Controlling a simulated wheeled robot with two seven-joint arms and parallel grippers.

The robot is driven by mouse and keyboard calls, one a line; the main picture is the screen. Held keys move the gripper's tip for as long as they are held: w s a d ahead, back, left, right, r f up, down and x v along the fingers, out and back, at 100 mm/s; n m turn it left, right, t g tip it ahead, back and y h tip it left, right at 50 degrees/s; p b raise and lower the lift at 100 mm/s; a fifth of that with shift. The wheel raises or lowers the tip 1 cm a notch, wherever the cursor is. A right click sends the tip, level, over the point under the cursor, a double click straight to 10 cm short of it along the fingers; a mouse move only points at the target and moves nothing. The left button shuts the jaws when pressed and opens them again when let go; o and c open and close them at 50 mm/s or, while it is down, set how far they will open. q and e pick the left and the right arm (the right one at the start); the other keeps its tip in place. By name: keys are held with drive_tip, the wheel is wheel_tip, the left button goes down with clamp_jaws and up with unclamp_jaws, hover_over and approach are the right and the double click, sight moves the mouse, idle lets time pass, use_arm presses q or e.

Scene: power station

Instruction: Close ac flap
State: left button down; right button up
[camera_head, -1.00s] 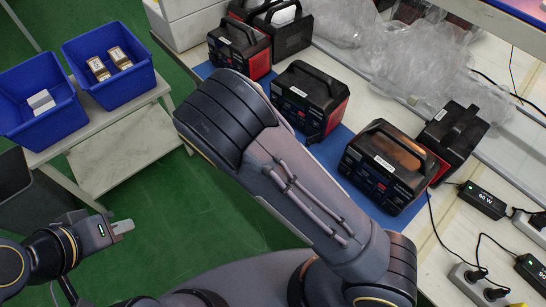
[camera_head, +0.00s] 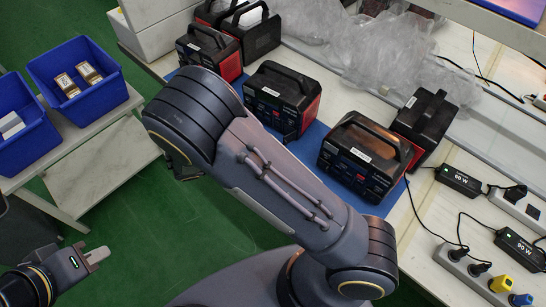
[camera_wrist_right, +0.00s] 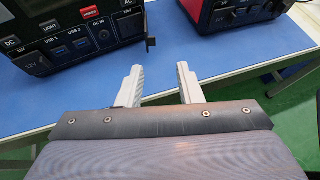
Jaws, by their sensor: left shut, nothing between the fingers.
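Several black and red power stations stand on the table, among them a front-right one (camera_head: 366,155) and a middle one (camera_head: 282,99) in the head view. In the right wrist view, a power station (camera_wrist_right: 75,38) shows its front panel at upper left, with an AC label and a dark cover (camera_wrist_right: 128,22) at its right end. A small dark piece juts out beside that cover; I cannot tell the flap's angle. My right gripper (camera_wrist_right: 158,69) is open and empty, below and right of this panel, apart from it. My left gripper (camera_head: 97,256) is shut and empty, far from the table.
A second power station (camera_wrist_right: 235,15) stands at upper right in the wrist view, with bare blue mat (camera_wrist_right: 230,75) between. Blue bins (camera_head: 84,80) stand on a side table (camera_head: 100,170) at left. Plastic wrap (camera_head: 385,50), adapters (camera_head: 459,181) and power strips (camera_head: 468,272) lie on the table.

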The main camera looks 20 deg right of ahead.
sight(285, 141)
drive_tip(key=shift+t+h, duration=0.4)
drive_tip(key=x, duration=0.4)
drive_tip(key=r+x, duration=0.1)
drive_tip(key=x, duration=0.1)
drive_tip(key=shift+w+d+r+p, duration=0.1)
drive_tip(key=shift+w+d+p, duration=0.05)
drive_tip(key=shift+w+p, duration=0.25)
drive_tip(key=shift+w+d+f, duration=0.15)
drive_tip(key=shift+d+f, duration=0.2)
drive_tip(key=shift+d, duration=0.3)
clamp_jaws()
